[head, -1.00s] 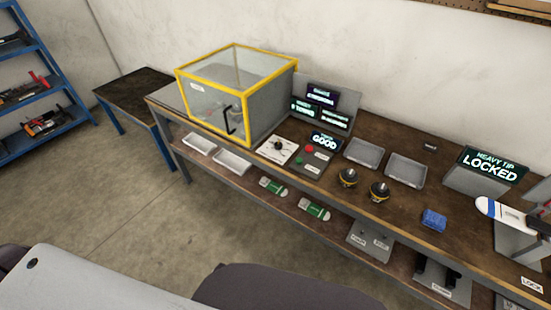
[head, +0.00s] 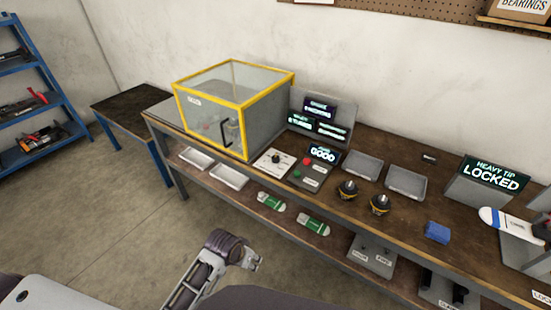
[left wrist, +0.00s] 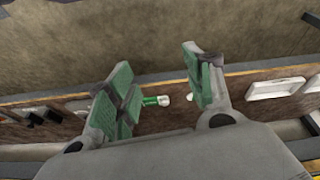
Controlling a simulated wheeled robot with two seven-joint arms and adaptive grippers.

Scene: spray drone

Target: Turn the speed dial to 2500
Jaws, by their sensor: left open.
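The speed dial (head: 276,159) is a black knob on a white printed plate on the bench, just in front of the yellow-framed box. Its pointer and numbers are too small to read. My left gripper (head: 250,257) is low in front of the bench in the head view, well short of the dial and not touching anything. In the left wrist view its green-padded fingers (left wrist: 160,70) are spread apart and empty. A green and white cylinder on the lower shelf shows in the background between them. The dial cannot be made out in that view. My right gripper is not in view.
The clear yellow-framed box (head: 235,108) stands behind the dial. A panel with red and green buttons (head: 313,171) and a "GOOD" display (head: 322,153) is right of it. The floor before the bench is clear.

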